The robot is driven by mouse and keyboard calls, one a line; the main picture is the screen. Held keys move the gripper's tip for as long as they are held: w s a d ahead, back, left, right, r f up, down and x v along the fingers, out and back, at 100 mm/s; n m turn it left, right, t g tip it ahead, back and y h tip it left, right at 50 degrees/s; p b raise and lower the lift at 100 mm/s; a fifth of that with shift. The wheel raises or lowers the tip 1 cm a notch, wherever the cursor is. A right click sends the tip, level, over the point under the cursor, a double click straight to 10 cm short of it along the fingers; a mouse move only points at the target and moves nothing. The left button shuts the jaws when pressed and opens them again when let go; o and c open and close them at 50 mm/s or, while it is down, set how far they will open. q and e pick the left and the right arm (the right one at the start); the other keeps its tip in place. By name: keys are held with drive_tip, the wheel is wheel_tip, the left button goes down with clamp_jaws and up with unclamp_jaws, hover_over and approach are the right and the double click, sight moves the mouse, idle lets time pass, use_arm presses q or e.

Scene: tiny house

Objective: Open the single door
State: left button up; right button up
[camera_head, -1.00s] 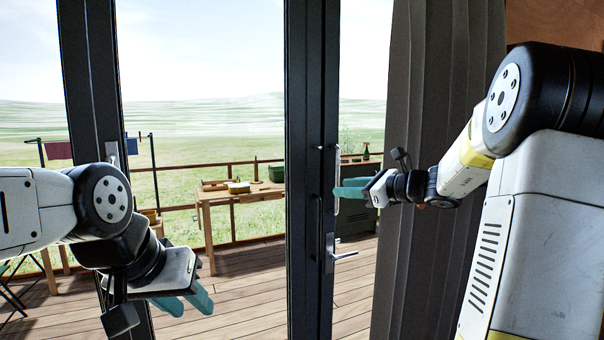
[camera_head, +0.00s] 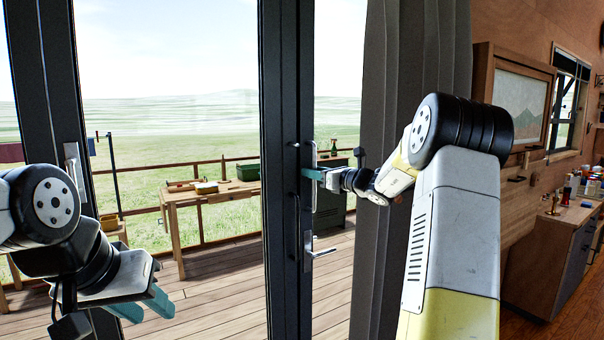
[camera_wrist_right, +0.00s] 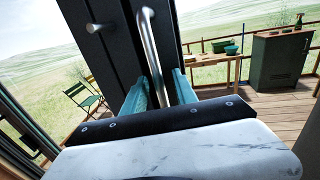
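The glass door has a dark frame (camera_head: 288,120), with a silver vertical pull bar (camera_head: 314,205) and a lever handle (camera_head: 319,253) below it. It looks closed. My right gripper (camera_head: 306,173) is at the pull bar's upper part. In the right wrist view, the bar (camera_wrist_right: 148,40) runs down between the two teal fingers of my right gripper (camera_wrist_right: 160,92). The fingers stand apart with space around the bar, so the gripper looks open. My left gripper (camera_head: 144,307) is low on the left, open and empty, away from the handles.
A grey curtain (camera_head: 395,90) hangs right of the door, behind my right arm. A counter (camera_head: 550,255) with small items stands at the right wall. Outside are a wooden deck (camera_head: 225,275), a table (camera_head: 180,196) and a railing.

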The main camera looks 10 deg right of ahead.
clamp_jaws()
idle(1.4)
